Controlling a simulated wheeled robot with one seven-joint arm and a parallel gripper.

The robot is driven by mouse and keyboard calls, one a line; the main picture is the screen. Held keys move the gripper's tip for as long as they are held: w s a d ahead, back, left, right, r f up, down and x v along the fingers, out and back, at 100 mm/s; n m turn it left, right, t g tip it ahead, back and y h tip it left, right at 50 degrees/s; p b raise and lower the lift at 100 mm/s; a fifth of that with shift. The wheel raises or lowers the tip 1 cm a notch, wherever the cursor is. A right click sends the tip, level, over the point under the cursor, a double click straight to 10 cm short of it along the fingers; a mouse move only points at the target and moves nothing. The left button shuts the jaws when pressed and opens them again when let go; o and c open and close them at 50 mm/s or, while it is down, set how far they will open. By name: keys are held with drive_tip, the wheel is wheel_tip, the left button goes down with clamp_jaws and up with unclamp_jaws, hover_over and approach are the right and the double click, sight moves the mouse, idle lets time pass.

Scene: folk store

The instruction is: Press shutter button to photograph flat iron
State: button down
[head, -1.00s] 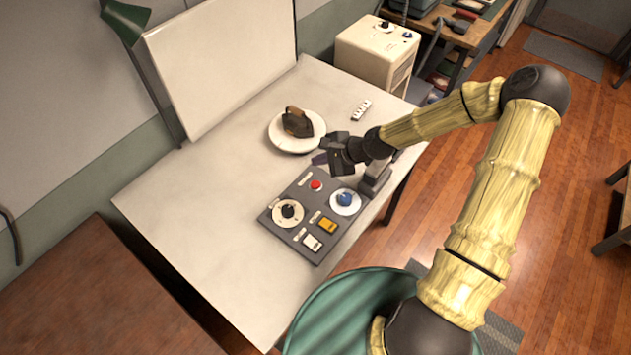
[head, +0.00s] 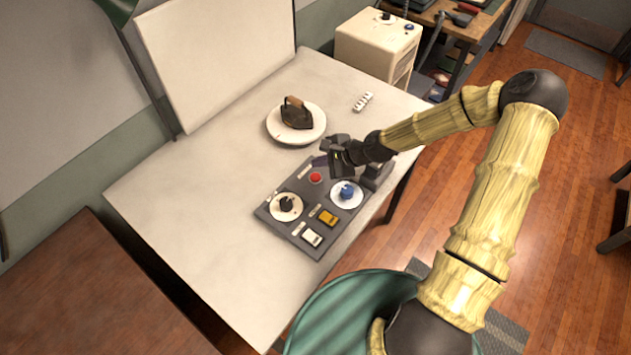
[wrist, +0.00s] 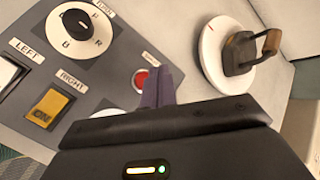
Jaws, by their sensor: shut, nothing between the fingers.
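The flat iron (head: 296,113), dark with a brown handle, sits on a round white turntable (head: 313,135) on the table. It also shows in the wrist view (wrist: 246,52). A grey control panel (head: 284,234) lies in front of it, with a red button (head: 316,178), which also shows in the wrist view (wrist: 141,78). The panel has a black knob (head: 286,204), a blue knob (head: 347,190), a lit yellow switch (head: 328,218) and a white switch (head: 312,237). My gripper (wrist: 160,85) is shut and empty, its fingertips just beside the red button; I cannot tell whether they touch it.
A white backdrop board (head: 225,60) stands behind the iron. A cream cabinet (head: 375,48) stands beyond the table. The table's left part is clear.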

sight(319, 178)
drive_tip(key=shift+a+f+b, duration=0.1)
drive_tip(key=shift+f+b, duration=0.55)
drive_tip(key=shift+f, duration=1)
drive_tip(key=shift+f, duration=0.1)
idle(0.7)
drive_tip(key=shift+f, duration=0.3)
drive_tip(key=shift+f+b, duration=0.3)
drive_tip(key=shift+f, duration=0.15)
idle(0.9)
drive_tip(key=shift+r+p, duration=0.8)
drive_tip(key=shift+r, duration=0.1)
wheel_tip(319, 178, up, 5)
drive_tip(key=p, duration=0.4)
